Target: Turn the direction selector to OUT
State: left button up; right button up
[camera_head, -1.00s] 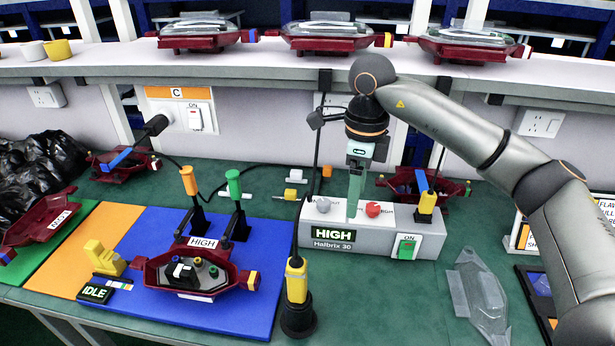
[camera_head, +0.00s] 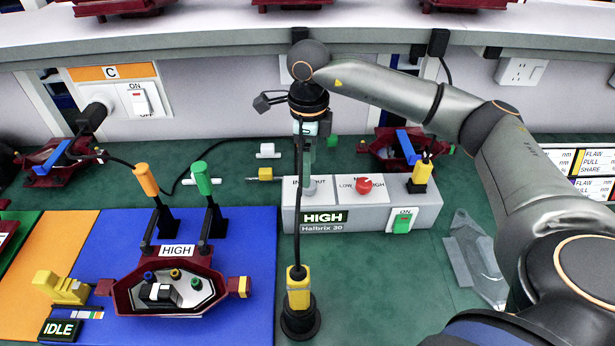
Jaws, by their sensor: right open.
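The grey control box (camera_head: 370,216) marked "Halbrix 30" stands on the green bench, its display reading HIGH. My right gripper (camera_head: 306,184) points down at this plate, fingers open, and hides the selector's grey knob. I cannot tell whether the fingers are around the knob or just above it, nor which way it points. My left gripper is out of view.
A green ON switch (camera_head: 402,221) and a yellow-black plug (camera_head: 421,173) are on the box's right side. A black-yellow probe (camera_head: 299,292) stands in front. A red lamp housing (camera_head: 170,282) lies on the blue mat (camera_head: 251,232). A clear cover (camera_head: 474,258) lies right.

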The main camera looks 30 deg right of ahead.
jog(key=shift+f, duration=2.4)
grip_shut()
